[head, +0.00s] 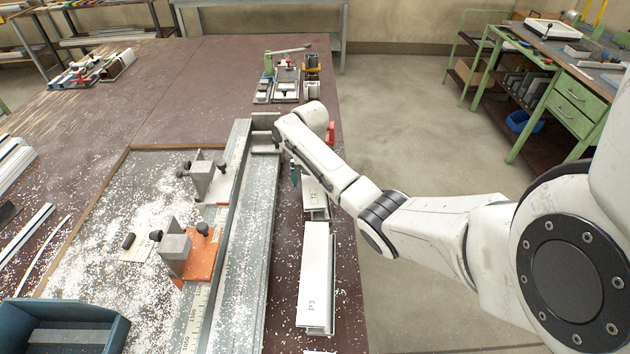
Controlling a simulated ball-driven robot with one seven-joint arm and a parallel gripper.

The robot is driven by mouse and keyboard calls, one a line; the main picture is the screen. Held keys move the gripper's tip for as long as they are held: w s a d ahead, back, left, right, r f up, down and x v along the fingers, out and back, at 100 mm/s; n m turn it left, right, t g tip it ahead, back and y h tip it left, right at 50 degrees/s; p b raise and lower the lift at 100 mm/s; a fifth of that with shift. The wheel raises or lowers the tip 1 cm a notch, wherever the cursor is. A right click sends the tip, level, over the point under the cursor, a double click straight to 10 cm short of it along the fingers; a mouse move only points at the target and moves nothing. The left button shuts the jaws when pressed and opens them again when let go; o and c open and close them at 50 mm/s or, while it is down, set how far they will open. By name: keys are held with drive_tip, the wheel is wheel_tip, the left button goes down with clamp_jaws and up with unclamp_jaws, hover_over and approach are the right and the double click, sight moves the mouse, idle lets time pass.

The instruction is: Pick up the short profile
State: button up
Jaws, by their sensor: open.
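Two white profiles lie along the right side of the bench. The nearer one, marked P3 (316,275), is in full view and looks longer. The farther one (313,194) shows a smaller length and is partly hidden by my arm; I cannot tell its full length. My gripper (294,177) points down at the left edge of the farther profile, mostly hidden behind my wrist. Only a teal tip shows. It is open, and no profile is seen between its fingers. I cannot tell whether it touches anything.
A long metal rail fixture (262,220) runs left of the profiles. An orange clamp block (201,252) and a grey clamp block (203,178) stand on the chip-covered board. A blue bin (75,327) sits at the front left. Clamping tools (286,80) stand at the far end.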

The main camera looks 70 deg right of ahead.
drive_tip(key=shift+f, duration=0.2)
drive_tip(key=c, duration=1.2)
drive_tip(key=shift+r, duration=0.2)
drive_tip(key=shift+c, duration=0.2)
